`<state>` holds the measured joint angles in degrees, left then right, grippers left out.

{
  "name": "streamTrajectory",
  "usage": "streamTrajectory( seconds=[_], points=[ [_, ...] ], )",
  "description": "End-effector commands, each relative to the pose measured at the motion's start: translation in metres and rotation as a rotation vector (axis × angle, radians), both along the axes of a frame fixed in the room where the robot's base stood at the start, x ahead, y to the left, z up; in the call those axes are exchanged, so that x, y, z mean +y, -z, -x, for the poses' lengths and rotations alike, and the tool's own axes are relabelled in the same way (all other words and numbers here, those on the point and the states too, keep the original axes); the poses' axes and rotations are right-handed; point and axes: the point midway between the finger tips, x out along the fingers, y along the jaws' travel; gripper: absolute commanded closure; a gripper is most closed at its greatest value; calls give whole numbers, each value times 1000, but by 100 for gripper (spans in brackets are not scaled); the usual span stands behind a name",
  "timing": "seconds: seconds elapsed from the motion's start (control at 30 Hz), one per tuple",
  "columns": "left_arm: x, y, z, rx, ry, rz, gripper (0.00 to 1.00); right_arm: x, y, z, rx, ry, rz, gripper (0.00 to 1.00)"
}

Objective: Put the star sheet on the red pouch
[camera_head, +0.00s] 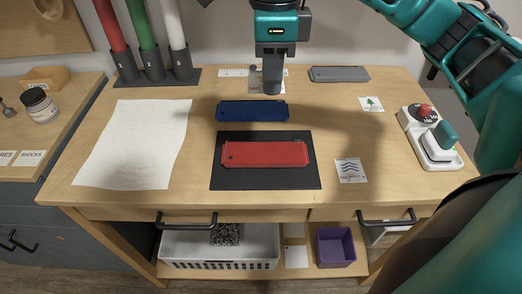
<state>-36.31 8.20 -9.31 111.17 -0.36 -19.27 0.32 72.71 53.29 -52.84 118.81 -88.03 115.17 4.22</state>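The red pouch (265,154) lies flat on a black mat (222,183) near the front middle of the table. My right gripper (272,90) points down over the back middle of the table, behind the blue pouch (252,111). A small pale sheet (253,86) shows partly behind and below its fingers; its print is mostly hidden, so I cannot tell whether it is the star sheet. I cannot tell whether the fingers touch it or are open. My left gripper is not in view.
A tree sheet (371,104) and a wave sheet (350,170) lie on the right. A grey pouch (339,74) lies at the back, a white device (431,138) at the right edge. A large paper (135,145) and a tube rack (158,77) are on the left.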

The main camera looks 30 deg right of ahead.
Motion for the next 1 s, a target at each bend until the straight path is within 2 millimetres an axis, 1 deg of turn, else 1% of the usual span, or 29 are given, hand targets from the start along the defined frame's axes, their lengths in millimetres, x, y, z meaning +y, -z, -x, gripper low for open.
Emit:
streamTrajectory(
  seconds=[0.03, 0.23, 0.3, 0.4, 0.5, 0.77, 0.9, 1.0],
  points=[
    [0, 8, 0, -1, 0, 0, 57, 1, 19, 1, 8, -2, -1, 100],
    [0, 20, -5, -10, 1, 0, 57, 0, 66, 1, 6, -2, -1, 100],
    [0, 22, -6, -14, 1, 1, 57, 0, 84, 1, 8, -2, -1, 100],
    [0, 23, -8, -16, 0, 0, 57, 0, 104, 1, 5, 0, 0, 100],
    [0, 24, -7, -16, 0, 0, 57, 0, 120, 1, 3, -2, 1, 100],
    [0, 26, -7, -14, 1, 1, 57, 0, 139, 0, 1, -1, 0, 100],
    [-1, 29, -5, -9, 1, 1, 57, 0, 161, 0, 4, -2, 0, 100],
    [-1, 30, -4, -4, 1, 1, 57, 0, 172, 0, 1, -1, -1, 100]
  ],
)
